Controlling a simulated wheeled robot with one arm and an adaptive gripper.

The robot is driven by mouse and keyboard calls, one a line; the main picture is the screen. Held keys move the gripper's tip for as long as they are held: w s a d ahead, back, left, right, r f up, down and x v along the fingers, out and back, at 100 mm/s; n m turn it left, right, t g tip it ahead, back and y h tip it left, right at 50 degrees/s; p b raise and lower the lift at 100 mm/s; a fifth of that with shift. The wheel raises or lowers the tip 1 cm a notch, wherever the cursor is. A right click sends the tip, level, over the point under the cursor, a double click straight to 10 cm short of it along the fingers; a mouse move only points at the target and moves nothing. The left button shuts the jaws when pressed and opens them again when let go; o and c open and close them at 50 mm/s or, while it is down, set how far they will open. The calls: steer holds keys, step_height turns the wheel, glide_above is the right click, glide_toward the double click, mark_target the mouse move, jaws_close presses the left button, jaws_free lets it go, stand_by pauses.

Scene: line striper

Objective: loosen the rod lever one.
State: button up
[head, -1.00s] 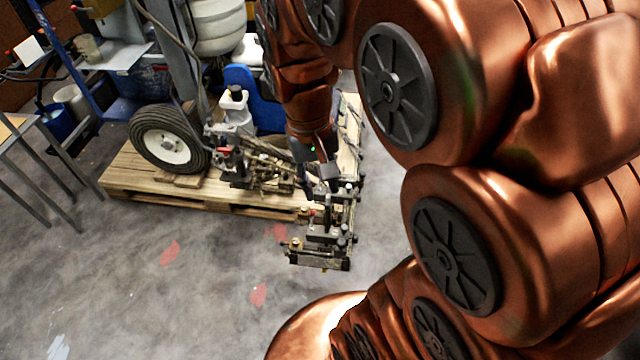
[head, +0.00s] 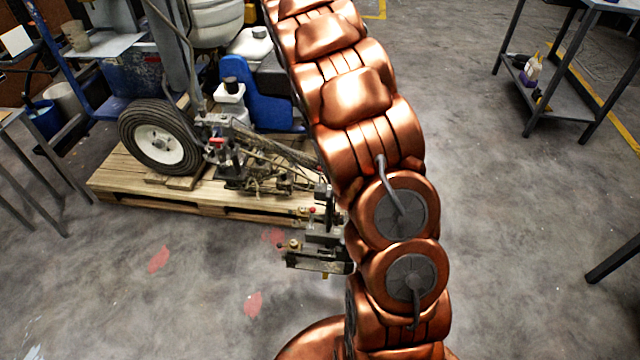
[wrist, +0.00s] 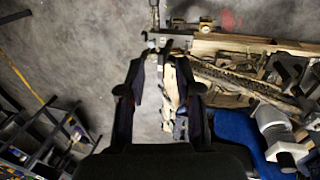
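The line striper (head: 240,160) stands on a wooden pallet, with a large black wheel at its left. Its rod and bracket assembly (head: 318,240) sticks out past the pallet's front edge, with clamps and small knobs; my arm hides its right side. I cannot tell which part is rod lever one. In the wrist view, the assembly shows at the top (wrist: 190,26). My gripper (wrist: 160,62) is open there, its two dark fingers apart below the assembly, with the pallet's edge and floor behind them. I see no contact. In the head view my gripper is hidden behind my arm.
The wooden pallet (head: 130,175) lies under the striper. A grey metal table (head: 560,95) with bottles on its shelf stands at the right. Another table (head: 25,150) is at the left. The grey floor in front is clear.

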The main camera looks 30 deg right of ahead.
steer(key=w+d+f+m+b, duration=0.1)
steer(key=w+d+f+b, duration=0.15)
steer(key=f, duration=0.35)
steer(key=w+d+f+b, duration=0.2)
steer(key=w+f, duration=0.2)
steer(key=f, duration=0.2)
steer(key=m+y+b, duration=0.1)
steer(key=b, duration=0.3)
glide_above(320, 176)
step_height(320, 176, down, 12)
steer(key=f, duration=0.1)
steer(key=shift+t, duration=0.4)
steer(key=shift+w+d+f+b, duration=0.1)
steer(key=shift+f+b, duration=0.05)
steer(key=shift+f, duration=1.45)
steer(key=shift+w+d+f+b, duration=0.1)
steer(key=shift+f+b, duration=0.05)
steer(key=shift+f, duration=1.45)
steer(key=shift+a, duration=0.1)
jaws_close()
